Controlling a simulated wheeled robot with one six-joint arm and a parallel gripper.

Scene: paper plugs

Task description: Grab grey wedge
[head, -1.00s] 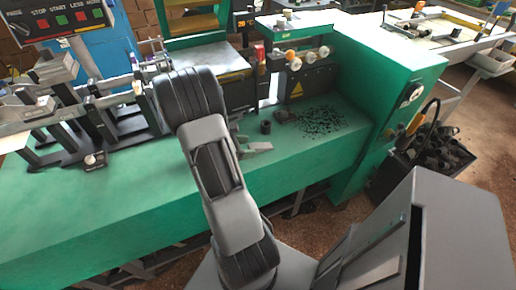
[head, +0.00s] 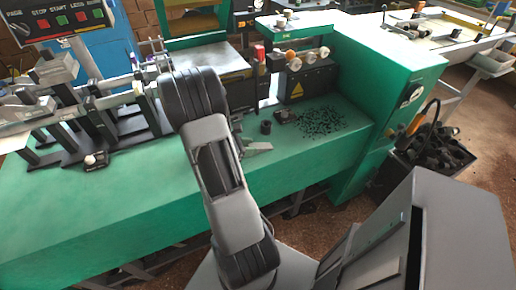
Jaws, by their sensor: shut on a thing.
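A small light grey piece, which looks like the grey wedge (head: 259,147), shows on the green bench just right of my arm. My gripper (head: 243,148) is at its left end, mostly hidden behind my own arm. It is shut on the wedge. The fingertips are small and hard to make out. I cannot tell whether the wedge touches the bench.
A small black cylinder (head: 266,127) stands just behind the wedge. Dark plugs (head: 320,121) lie scattered to the right. A machine with rollers (head: 307,58) stands behind, and a metal rail fixture (head: 110,105) is at left. The front left bench (head: 90,215) is clear.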

